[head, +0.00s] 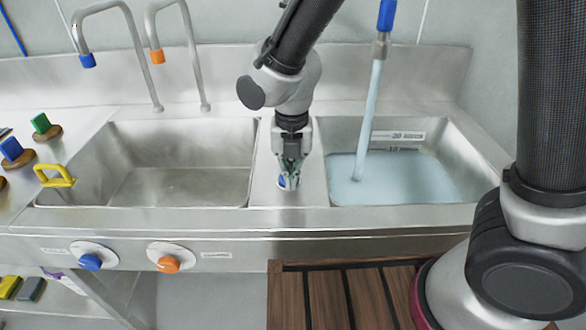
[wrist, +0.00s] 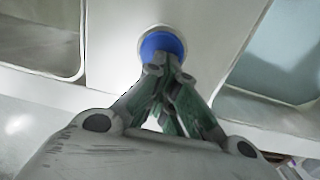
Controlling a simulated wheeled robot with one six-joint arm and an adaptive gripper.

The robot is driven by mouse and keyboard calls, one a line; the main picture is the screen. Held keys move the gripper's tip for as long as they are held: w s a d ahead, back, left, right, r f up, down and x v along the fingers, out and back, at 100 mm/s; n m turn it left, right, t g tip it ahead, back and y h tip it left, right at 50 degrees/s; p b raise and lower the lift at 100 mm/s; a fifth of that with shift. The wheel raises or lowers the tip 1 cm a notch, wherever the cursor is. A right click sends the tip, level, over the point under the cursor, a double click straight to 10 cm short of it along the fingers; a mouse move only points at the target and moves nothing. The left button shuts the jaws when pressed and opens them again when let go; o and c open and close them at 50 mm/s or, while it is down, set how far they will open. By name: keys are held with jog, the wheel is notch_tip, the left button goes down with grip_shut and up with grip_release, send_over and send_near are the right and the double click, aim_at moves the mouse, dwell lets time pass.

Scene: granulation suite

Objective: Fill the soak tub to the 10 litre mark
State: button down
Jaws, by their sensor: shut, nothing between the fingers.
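The right basin (head: 470,201) holds pale blue water (head: 405,182). A stream of water (head: 369,115) falls into it from a blue-ended spout (head: 386,18). A marked scale (head: 394,136) with a readable "20" is on its back wall, above the water; I cannot make out a 10 mark. My gripper (head: 289,184) points down, shut and empty, over the divider between the two basins. A round blue button (wrist: 161,44) on the divider is right at my fingertips (wrist: 168,66), partly hidden by them. I cannot tell whether they touch or press it.
The left basin (head: 180,187) looks empty, under two curved taps (head: 140,50) (head: 190,45). Blue (head: 90,262) and orange (head: 168,264) knobs are on the front panel. A yellow handle (head: 54,175) is at the left rim. A slatted wooden platform (head: 330,298) lies below the front.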

jog(key=shift+s+d+f, duration=0.3)
jog(key=shift+d+f, duration=0.1)
jog(key=shift+f, duration=0.1)
dwell(0.3)
notch_tip(320, 180, up, 15)
jog(key=shift+w+a, duration=0.3)
jog(key=shift+a, duration=0.1)
dwell(0.3)
jog(key=s+d+r+m+t, duration=0.1)
jog(key=s+d+r+m, duration=0.1)
jog(key=d+m, duration=1)
jog(key=s+d+r+m+t, duration=0.1)
jog(key=s+d+r+m, duration=0.1)
jog(key=d+m, duration=1)
jog(key=s+d+r+m+t, duration=0.1)
jog(key=s+d+m, duration=0.3)
jog(key=d+m, duration=0.7)
jog(key=shift+s+d+r+m+t, duration=0.3)
jog(key=shift+d+r+m+t, duration=0.1)
jog(key=shift+d+t, duration=0.2)
